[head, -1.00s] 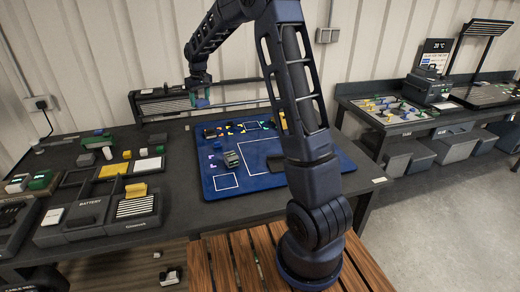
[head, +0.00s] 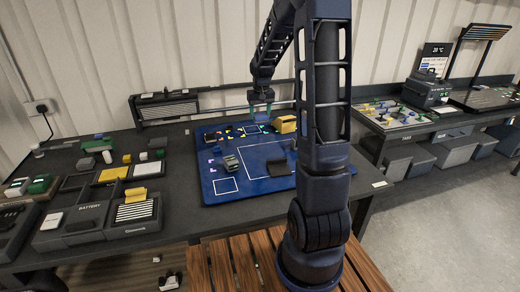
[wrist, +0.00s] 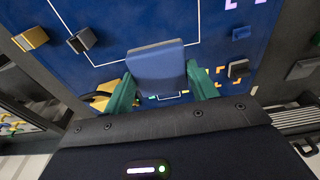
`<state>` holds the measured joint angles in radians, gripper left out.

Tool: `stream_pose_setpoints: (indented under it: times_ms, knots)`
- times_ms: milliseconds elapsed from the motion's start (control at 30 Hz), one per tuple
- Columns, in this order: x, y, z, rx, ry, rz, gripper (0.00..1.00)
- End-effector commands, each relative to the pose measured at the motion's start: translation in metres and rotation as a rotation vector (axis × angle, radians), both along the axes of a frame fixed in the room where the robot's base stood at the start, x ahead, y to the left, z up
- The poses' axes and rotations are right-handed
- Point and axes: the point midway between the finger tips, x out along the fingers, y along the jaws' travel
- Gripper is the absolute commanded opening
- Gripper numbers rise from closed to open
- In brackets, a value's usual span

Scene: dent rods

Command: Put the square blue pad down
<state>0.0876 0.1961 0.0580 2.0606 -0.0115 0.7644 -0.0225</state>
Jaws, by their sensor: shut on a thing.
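The square blue pad (wrist: 158,68) is between the green fingers of my gripper (wrist: 158,92) in the wrist view. My gripper is shut on it, with a finger at each side edge. The pad is over the blue mat with white outlines (wrist: 100,20). In the head view my gripper (head: 261,107) is above the back part of this mat (head: 262,187). The pad is too small there to make out clearly. I cannot tell how high it is above the mat.
A yellow block (head: 285,125) stands at the mat's back right. A grey-green block (head: 230,164) and a dark flat piece (head: 278,167) lie on the mat. Small coloured pieces lie along its back. Trays, including a battery tray (head: 84,222), fill the left bench. The mat's front is mostly clear.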

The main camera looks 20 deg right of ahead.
Motion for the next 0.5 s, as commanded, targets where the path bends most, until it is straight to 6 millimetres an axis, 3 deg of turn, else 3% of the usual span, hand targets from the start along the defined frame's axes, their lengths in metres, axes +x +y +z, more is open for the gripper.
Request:
stream_pose_setpoints:
  times_ms: [500]
  knots:
    - [0.000, 0.000, -0.112, 0.000, 0.003, 0.002, 0.35]
